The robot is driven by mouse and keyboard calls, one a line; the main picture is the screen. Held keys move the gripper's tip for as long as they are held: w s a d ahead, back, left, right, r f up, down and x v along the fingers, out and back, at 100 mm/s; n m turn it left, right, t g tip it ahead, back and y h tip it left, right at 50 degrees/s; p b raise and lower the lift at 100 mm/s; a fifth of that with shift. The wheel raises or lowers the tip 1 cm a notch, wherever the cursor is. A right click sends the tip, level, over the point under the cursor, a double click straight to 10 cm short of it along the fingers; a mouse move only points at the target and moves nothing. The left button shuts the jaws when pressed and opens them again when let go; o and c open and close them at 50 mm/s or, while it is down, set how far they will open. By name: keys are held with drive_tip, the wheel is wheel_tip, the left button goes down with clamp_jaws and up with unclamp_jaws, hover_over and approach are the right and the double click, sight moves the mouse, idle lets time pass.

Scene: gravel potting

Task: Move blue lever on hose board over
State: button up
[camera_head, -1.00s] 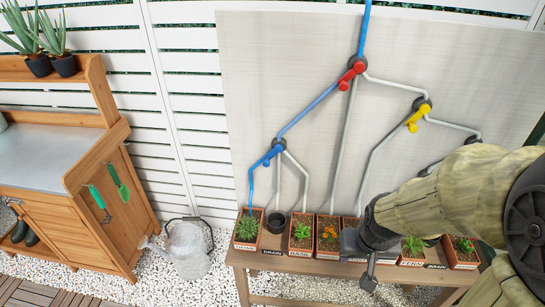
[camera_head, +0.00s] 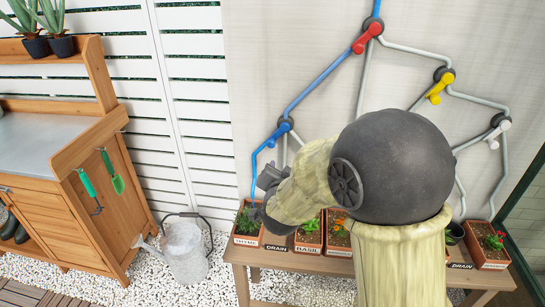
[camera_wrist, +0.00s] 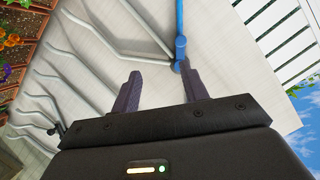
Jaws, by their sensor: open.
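The hose board (camera_head: 262,60) is a pale upright panel with several levers on branching pipes. The blue lever (camera_head: 273,139) sits at the left junction and slants down-left, in line with the blue hose that runs to the THYME planter. My gripper (camera_head: 262,192) is in front of the board, below the lever and above the left planters, partly hidden by my arm. In the wrist view my gripper (camera_wrist: 160,73) is open and empty, and the blue part (camera_wrist: 180,46) at the junction shows just beyond the right finger. I cannot tell whether they touch.
A red lever (camera_head: 367,38), a yellow lever (camera_head: 439,90) and a white lever (camera_head: 496,134) sit farther right. Planters stand on the bench (camera_head: 285,258) below, with the THYME planter (camera_head: 246,239) at left. A watering can (camera_head: 185,252) stands on the gravel left of the bench.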

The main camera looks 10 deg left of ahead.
sight(271, 145)
drive_tip(key=a+m+t+b, duration=0.1)
drive_tip(key=a+f+m+t+h+b, duration=0.1)
drive_tip(key=a, duration=0.1)
drive_tip(key=a+m+t+b, duration=0.1)
drive_tip(key=a, duration=0.1)
drive_tip(key=shift+f+h, duration=0.25)
drive_tip(key=shift+h, duration=0.15)
drive_tip(key=w, duration=1.1)
drive_tip(key=w+p, duration=0.1)
drive_tip(key=w, duration=0.5)
drive_tip(key=shift+w+d, duration=0.2)
drive_tip(key=shift+d, duration=0.05)
drive_tip(key=shift+c, duration=0.2)
clamp_jaws()
